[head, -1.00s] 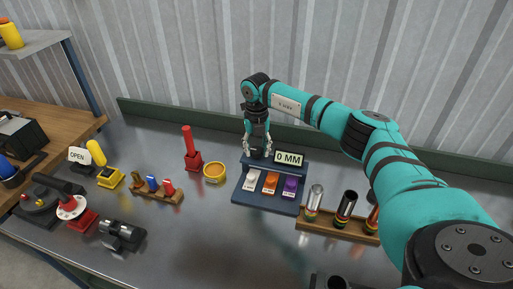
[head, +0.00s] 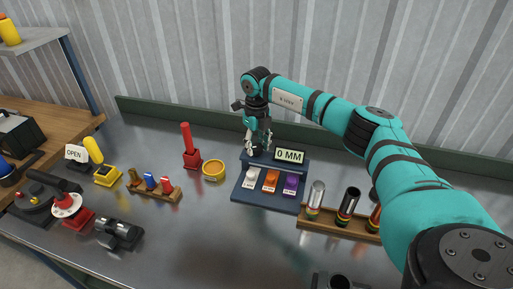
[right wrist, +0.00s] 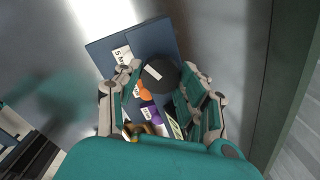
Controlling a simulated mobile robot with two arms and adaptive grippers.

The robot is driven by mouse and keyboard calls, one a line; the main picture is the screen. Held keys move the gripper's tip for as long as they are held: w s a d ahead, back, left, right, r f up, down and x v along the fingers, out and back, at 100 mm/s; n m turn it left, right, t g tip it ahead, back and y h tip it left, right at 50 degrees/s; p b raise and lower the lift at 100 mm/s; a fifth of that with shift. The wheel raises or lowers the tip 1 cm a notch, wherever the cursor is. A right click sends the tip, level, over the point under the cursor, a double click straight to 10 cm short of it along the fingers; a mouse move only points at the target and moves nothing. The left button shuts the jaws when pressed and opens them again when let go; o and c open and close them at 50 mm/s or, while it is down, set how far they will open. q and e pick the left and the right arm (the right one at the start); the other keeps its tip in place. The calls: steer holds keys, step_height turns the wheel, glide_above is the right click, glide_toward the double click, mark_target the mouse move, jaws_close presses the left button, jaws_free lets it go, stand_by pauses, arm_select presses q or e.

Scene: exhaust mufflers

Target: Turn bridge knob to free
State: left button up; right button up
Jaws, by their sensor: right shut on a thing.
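A dark round knob (right wrist: 160,74) with a pale mark on top sits at the back of the blue panel (right wrist: 108,46). In the right wrist view it lies between the fingers of my right gripper (right wrist: 158,88), which is shut on it. In the head view my right gripper (head: 257,150) points down onto the panel's back left (head: 240,195), left of the display (head: 289,156) reading "0 MM", and hides the knob. The knob's setting label is not readable. My left gripper is not in view.
White (head: 251,178), orange (head: 271,181) and purple (head: 290,184) buttons sit on the panel's front. A yellow ring cup (head: 213,171) and red post (head: 187,146) stand left. A wooden rack (head: 333,224) with cylinders stands right. Bare metal bench lies in front.

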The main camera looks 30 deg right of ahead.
mark_target(257, 146)
steer(key=n+b, duration=0.2)
steer(key=n, duration=0.4)
steer(key=n+b, duration=0.1)
steer(key=n, duration=0.5)
steer(key=shift+w+d+r, duration=0.1)
stand_by(0.6)
steer(key=o, duration=1.2)
step_height(257, 146, up, 12)
steer(key=shift+f, duration=0.1)
